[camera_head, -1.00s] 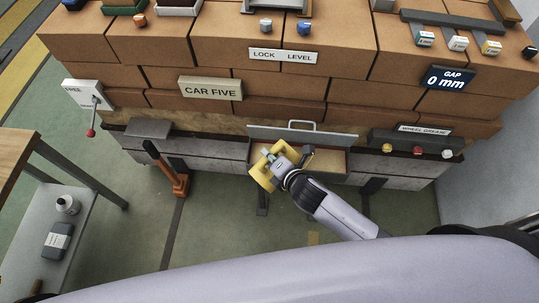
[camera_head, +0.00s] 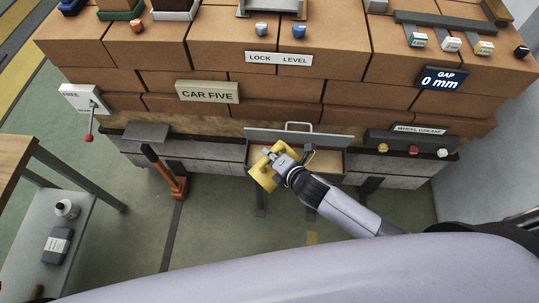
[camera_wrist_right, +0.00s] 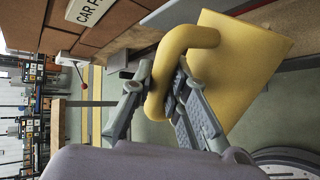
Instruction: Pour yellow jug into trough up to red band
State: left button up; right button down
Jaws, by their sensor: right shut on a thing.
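The yellow jug (camera_head: 262,178) is at the front of the open trough (camera_head: 328,160), which sits low in the brick wall under a raised lid (camera_head: 300,136). My right gripper (camera_head: 278,163) is shut on the jug's handle. In the right wrist view the jug (camera_wrist_right: 245,65) appears tilted, with the gripper fingers (camera_wrist_right: 160,95) around its handle. The jug's mouth, any liquid and the red band cannot be made out. My left gripper is not in view.
A ledge with coloured knobs (camera_head: 412,142) is at the right. A side table (camera_head: 75,215) with a bottle (camera_head: 66,209) and a dark container (camera_head: 57,245) stands at the left.

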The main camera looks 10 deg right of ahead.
jog(key=shift+w+d, duration=0.1)
jog(key=shift+d, duration=0.1)
jog(key=shift+a+r+n+h, duration=0.1)
jog(key=shift+r+n+h, duration=0.15)
jog(key=shift+n+h, duration=0.05)
jog(key=shift+r+n+t+h+b, duration=0.8)
jog(key=shift+n+t+h+b, duration=0.2)
jog(key=shift+n+t+b, duration=0.2)
jog(key=shift+r+n, duration=0.15)
jog(key=shift+n, duration=0.15)
jog(key=shift+r+t+h, duration=0.3)
jog(key=shift+r+t, duration=0.05)
jog(key=shift+t, duration=0.05)
